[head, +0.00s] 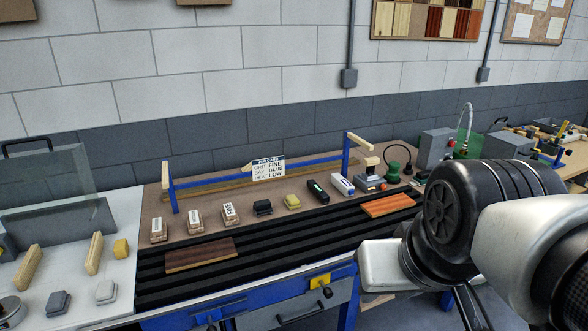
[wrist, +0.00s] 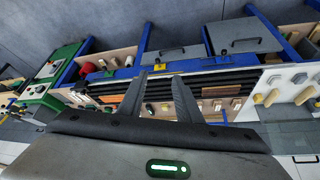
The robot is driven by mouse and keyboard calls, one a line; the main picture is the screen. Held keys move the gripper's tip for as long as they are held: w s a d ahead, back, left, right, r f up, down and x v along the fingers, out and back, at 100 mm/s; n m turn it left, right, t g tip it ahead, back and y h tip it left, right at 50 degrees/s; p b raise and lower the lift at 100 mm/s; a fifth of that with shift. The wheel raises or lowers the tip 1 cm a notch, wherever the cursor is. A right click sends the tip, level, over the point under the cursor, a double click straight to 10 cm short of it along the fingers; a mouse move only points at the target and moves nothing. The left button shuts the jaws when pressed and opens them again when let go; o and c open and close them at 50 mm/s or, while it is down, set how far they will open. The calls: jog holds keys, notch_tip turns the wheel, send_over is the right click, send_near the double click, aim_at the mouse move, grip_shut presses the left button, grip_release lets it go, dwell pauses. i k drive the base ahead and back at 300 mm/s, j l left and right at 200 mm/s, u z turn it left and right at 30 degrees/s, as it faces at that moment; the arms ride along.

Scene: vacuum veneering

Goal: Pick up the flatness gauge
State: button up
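No label names the flatness gauge. The likeliest match is a small black bar-shaped device with a green-lit display (head: 317,192), lying on the brown bench top behind the black slatted bed in the head view. A white and blue device (head: 341,184) lies just right of it, and I cannot rule it out. In the head view my arm is at the right, well apart from the black device.
Sanding blocks (head: 195,221), a dark block (head: 262,207) and a yellow sponge (head: 292,202) share the row. A blue rail frame with a job card (head: 265,167) stands behind. Brown (head: 201,254) and orange (head: 388,205) veneer panels lie on the slatted bed (head: 290,242).

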aim_at(317, 189)
jog(key=i+l+u, duration=0.15)
jog(key=i+l, duration=0.2)
jog(key=i+l+u, duration=0.2)
jog(key=i+l, duration=0.15)
jog(key=i+l+u, duration=0.15)
jog(key=i+l, duration=0.15)
jog(key=l, duration=0.2)
jog(key=i+l+u, duration=0.2)
jog(key=l, duration=0.3)
jog(key=i, duration=0.1)
